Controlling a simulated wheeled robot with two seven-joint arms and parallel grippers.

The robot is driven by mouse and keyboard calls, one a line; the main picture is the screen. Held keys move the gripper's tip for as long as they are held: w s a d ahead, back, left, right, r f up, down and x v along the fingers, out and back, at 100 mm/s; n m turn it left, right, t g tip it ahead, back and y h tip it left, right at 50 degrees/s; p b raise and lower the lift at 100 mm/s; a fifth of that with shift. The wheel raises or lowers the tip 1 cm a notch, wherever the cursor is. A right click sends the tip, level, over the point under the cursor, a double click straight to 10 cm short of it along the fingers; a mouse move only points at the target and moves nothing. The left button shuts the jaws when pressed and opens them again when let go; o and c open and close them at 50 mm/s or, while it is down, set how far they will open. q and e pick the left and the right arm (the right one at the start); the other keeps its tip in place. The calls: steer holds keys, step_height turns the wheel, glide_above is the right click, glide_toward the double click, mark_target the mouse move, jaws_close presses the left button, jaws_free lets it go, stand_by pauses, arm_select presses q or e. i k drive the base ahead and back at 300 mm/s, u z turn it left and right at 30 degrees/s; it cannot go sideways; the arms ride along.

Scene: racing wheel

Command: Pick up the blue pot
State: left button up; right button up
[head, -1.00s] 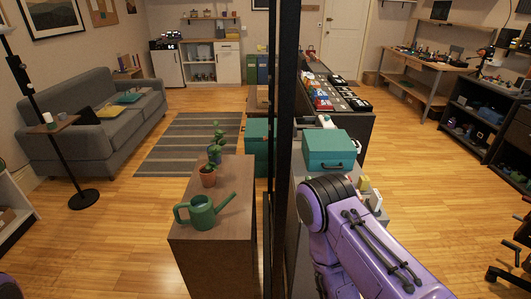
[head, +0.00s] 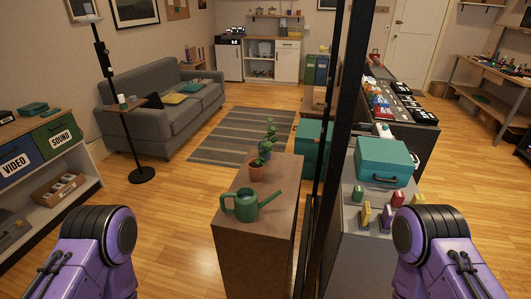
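Potted plants stand in a row on the brown cabinet (head: 240,185) in the head view. The nearest plant is in a terracotta pot (head: 257,173). Behind it is a small plant in a dark bluish pot (head: 265,154), small and partly hidden by leaves, so its colour is hard to be sure of. Another plant (head: 272,128) stands behind that. A green watering can (head: 247,205) is in front of the pots. My purple arms show at the lower left and lower right, apart from the cabinet. Neither gripper is in view.
A dark upright post (head: 338,140) stands right of the cabinet. Beyond it, a grey counter (head: 345,250) holds a teal toolbox (head: 384,161) and small coloured blocks. A shelf (head: 75,195) stands at the left. The wooden floor (head: 170,220) left of the cabinet is clear.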

mark_target(265, 145)
steer(key=u, duration=2.1)
steer(key=i, duration=1.3)
steer(key=z, duration=3.2)
